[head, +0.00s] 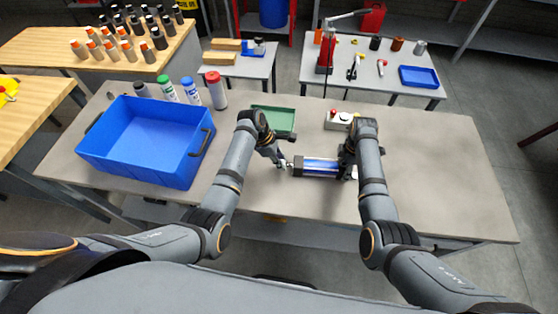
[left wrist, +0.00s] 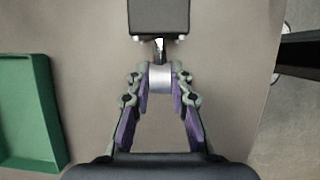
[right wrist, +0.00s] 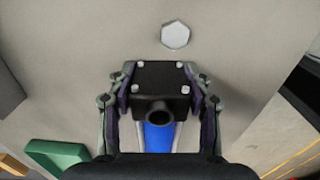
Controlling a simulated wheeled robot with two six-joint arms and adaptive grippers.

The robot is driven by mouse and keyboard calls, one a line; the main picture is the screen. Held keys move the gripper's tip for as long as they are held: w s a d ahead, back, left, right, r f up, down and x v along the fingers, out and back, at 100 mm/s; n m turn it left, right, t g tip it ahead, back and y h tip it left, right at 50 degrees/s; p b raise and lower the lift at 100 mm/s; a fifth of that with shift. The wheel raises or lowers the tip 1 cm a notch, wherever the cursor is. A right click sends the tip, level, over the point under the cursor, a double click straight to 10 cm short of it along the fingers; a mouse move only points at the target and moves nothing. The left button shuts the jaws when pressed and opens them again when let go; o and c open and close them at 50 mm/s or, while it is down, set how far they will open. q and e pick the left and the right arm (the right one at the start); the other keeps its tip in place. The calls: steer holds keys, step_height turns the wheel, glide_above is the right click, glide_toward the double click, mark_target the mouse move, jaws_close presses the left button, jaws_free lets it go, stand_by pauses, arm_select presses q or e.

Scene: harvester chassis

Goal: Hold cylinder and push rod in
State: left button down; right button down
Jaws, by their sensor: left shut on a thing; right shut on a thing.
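The cylinder (head: 318,167) lies across the front middle of the table, with a blue barrel and black end caps. My right gripper (head: 349,168) is shut on its right end cap (right wrist: 157,78), with one finger on each side. The blue barrel (right wrist: 158,138) shows below that cap in the right wrist view. The rod's silver end (left wrist: 160,77) sits between the fingertips of my left gripper (left wrist: 160,80), which is shut on it. Only a short length of rod shows between this end and the left black cap (left wrist: 160,18).
A blue bin (head: 145,140) stands at the table's left, with several bottles behind it. A green tray (head: 275,120) and a control box with a red button (head: 338,118) lie behind the cylinder. A pale hexagonal piece (right wrist: 175,36) lies near the right cap. The table's right side is clear.

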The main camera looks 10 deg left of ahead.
arm_select(q)
steer(key=shift+d, duration=0.55)
arm_select(e)
steer(key=shift+a, duration=0.1)
arm_select(q)
steer(key=shift+w+d, duration=0.1)
steer(key=shift+d, duration=0.45)
steer(key=c, duration=1.1)
jaws_free()
steer(key=shift+c, duration=0.2)
steer(key=v, duration=1.2)
steer(key=shift+r, duration=0.1)
arm_select(e)
steer(key=shift+c, duration=2.4)
jaws_free()
